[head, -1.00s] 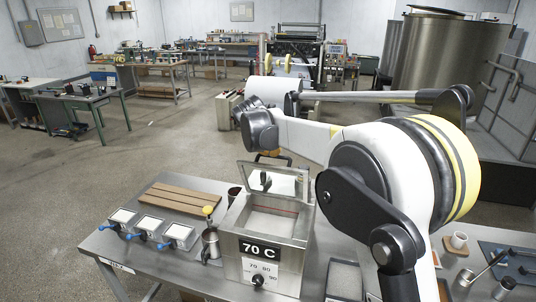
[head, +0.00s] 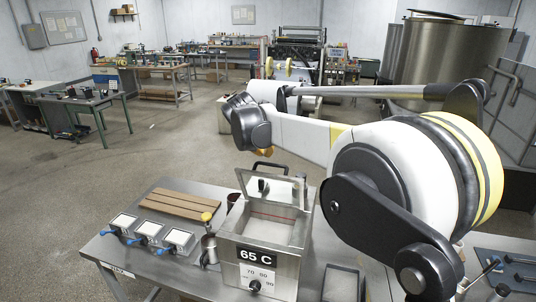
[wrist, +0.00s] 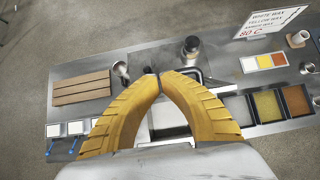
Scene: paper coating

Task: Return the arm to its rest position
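My arm reaches from the right across the upper middle of the head view, its elbow bent and its wrist over the steel workbench (head: 160,206). My gripper (head: 265,152) hangs from the wrist, small and partly hidden, above the raised lid of the heated bath (head: 262,236). In the wrist view my gripper (wrist: 160,76) shows as two yellow ribbed fingers with their tips together and nothing held between them. The fingers cover part of the bath below.
The bath's sign reads 65 C. Three small trays with blue handles (head: 150,228), a brown slatted board (head: 178,203) and a yellow-topped steel vessel (head: 208,240) stand to its left. Wax pans (wrist: 268,105) and a sign (wrist: 270,20) are at right in the wrist view.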

